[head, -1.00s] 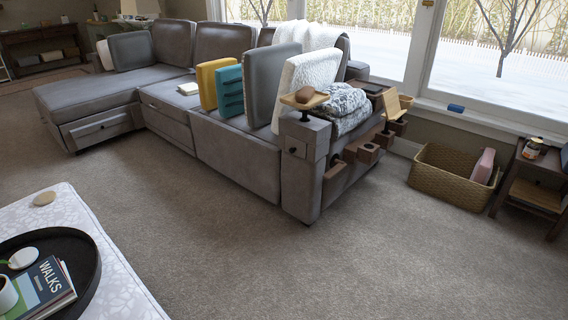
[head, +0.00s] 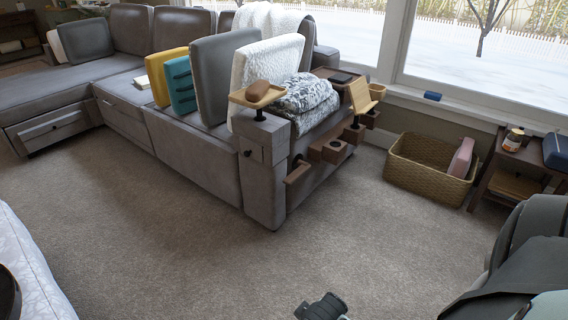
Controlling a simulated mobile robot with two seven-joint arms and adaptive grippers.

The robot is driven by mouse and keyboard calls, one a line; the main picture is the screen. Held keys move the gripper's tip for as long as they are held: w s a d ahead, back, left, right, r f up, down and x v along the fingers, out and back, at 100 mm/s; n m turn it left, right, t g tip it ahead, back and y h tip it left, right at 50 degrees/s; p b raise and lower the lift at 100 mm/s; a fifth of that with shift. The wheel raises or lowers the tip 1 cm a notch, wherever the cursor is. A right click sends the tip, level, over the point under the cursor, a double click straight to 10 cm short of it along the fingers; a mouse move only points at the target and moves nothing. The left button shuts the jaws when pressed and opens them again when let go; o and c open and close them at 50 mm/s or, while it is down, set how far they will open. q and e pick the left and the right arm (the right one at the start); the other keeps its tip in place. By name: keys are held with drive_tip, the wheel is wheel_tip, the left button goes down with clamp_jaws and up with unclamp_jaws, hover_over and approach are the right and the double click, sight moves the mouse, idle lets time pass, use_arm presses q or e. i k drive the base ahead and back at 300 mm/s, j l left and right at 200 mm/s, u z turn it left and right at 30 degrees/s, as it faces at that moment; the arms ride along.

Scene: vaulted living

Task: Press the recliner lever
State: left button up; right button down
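The grey sectional sofa (head: 190,160) stands ahead, its near arm end (head: 265,185) facing me. A small dark knob (head: 248,153) sits on the front of that arm end. Brown wooden parts (head: 298,172) stick out along the arm's outer side. I cannot tell which of these is the recliner lever. My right arm (head: 525,240) enters at the lower right. A dark part (head: 322,308), apparently of my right gripper, shows at the bottom edge, over the carpet and well apart from the sofa. Its fingers are not clear. My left gripper is not in view.
A small tray (head: 258,96) with a brown object tops the sofa arm. A wicker basket (head: 428,172) and a side table (head: 516,165) stand to the right. A white table edge (head: 35,270) is at lower left. The carpet (head: 190,255) between is clear.

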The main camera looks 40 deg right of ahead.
sight(304, 166)
drive_tip(key=i+l+u, duration=0.15)
drive_tip(key=l, duration=0.4)
drive_tip(key=l+u, duration=0.2)
drive_tip(key=l, duration=0.35)
drive_tip(key=l+u, duration=0.15)
drive_tip(key=l, duration=2.15)
